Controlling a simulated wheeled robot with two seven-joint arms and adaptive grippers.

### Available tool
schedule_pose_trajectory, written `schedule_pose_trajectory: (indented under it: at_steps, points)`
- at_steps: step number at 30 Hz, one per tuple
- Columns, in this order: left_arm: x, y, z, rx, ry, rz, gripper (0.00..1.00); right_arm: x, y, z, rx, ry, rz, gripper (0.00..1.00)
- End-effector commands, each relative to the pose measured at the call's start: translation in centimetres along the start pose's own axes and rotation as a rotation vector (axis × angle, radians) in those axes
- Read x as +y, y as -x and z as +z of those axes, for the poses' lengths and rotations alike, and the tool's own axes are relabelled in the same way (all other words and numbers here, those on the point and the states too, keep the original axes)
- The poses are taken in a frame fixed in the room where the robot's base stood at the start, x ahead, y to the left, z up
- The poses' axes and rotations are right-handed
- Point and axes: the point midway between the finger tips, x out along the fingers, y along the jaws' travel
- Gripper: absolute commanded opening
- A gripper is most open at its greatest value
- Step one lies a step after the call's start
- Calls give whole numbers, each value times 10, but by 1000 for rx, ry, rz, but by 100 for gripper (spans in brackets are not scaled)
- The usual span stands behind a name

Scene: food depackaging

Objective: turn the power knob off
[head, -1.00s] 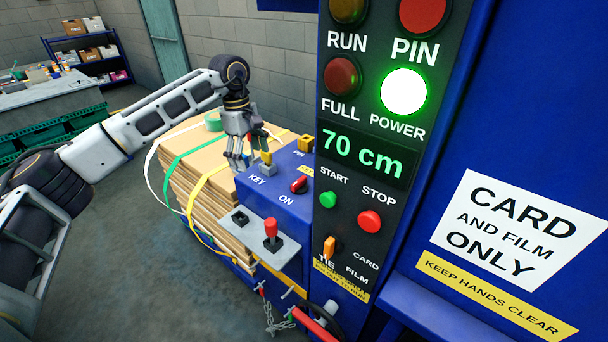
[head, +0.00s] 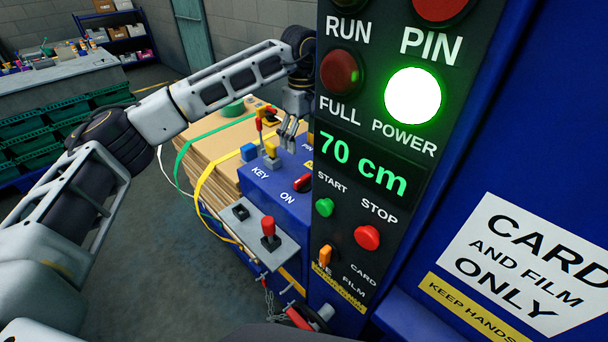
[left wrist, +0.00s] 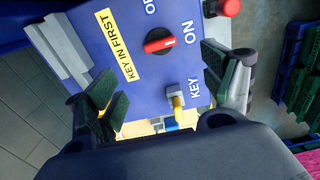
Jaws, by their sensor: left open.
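The power knob (head: 303,183) is a red knob beside the word ON on the blue box (head: 268,199). In the left wrist view the knob (left wrist: 160,41) lies between the two fingers' lines, ahead of them and apart. Its red pointer end is toward ON. My left gripper (head: 287,140) is over the back of the box, behind the knob; its open fingers (left wrist: 160,80) hold nothing. The green-rimmed POWER lamp (head: 413,96) is lit white. My right gripper is out of view.
A yellow key (head: 271,155) stands at the KEY label, near my left fingers. A red-topped lever (head: 268,229) is on the grey plate in front. The tall control panel (head: 335,222) rises close on the right. Strapped cardboard (head: 212,150) is stacked behind.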

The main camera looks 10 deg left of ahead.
Motion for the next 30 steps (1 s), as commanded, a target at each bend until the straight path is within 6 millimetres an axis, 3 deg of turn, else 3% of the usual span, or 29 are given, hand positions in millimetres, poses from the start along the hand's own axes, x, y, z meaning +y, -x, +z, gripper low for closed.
schedule_pose_trajectory:
  at_steps: [8, 14, 30]
  points:
    - [0, -4, 0, -1, 1, -1, 82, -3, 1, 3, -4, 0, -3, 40]
    - [0, -18, -1, -1, 2, -2, 82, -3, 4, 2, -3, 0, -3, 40]
    - [-1, -86, 0, -2, 1, -2, 82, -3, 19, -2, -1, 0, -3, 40]
